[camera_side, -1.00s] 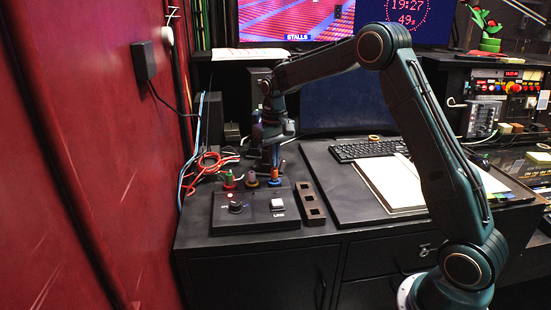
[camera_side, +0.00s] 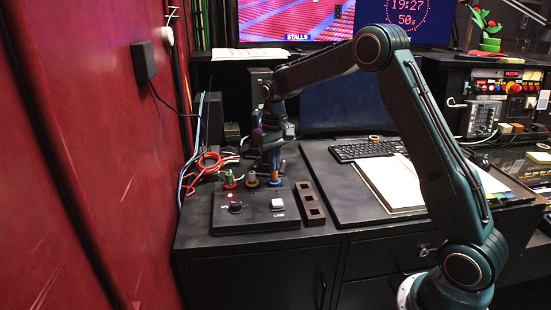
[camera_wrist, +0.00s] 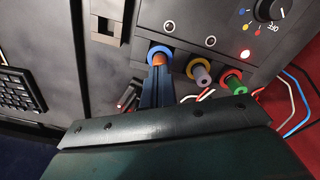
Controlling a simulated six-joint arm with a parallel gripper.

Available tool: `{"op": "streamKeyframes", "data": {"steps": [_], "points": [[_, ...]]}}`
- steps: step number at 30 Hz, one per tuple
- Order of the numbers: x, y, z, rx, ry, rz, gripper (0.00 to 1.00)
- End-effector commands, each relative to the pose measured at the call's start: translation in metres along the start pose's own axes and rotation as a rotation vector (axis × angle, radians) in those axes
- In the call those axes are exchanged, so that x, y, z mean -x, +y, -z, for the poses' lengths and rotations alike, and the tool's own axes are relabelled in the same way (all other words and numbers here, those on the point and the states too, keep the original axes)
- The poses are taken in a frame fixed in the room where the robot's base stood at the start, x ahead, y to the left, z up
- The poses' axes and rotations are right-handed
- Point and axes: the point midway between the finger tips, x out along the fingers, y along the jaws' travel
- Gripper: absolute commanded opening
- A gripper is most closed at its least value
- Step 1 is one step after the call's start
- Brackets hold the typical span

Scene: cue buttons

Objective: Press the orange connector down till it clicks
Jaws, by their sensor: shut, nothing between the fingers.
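The orange connector (camera_wrist: 161,59) stands in a socket with a blue ring on the black control box; in the side view the orange connector (camera_side: 275,175) is at the box's back right. My gripper (camera_side: 275,164) is shut and empty, pointing down right over it. In the wrist view the shut fingertips (camera_wrist: 158,68) overlap the orange connector and hide part of it. They look to be at its top; I cannot tell whether they touch. I cannot tell how deep the connector sits.
A grey connector (camera_wrist: 200,75) and a green connector (camera_wrist: 234,83) in a red ring stand beside it. The box (camera_side: 230,218) also carries a knob (camera_side: 236,207) and a white button (camera_side: 277,204). A red light (camera_wrist: 246,54) glows. A slotted dark block (camera_side: 311,205) lies to the right; cables lie behind.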

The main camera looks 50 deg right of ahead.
Motion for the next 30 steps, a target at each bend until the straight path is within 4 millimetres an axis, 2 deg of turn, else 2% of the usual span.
{"op": "streamKeyframes", "data": {"steps": [14, 30], "points": [[0.0, 0.0, 0.0, 0.0, -0.001, 0.0, 0.0], [0.029, 0.0, 0.0, 0.0, 0.001, 0.0, 0.0]]}}
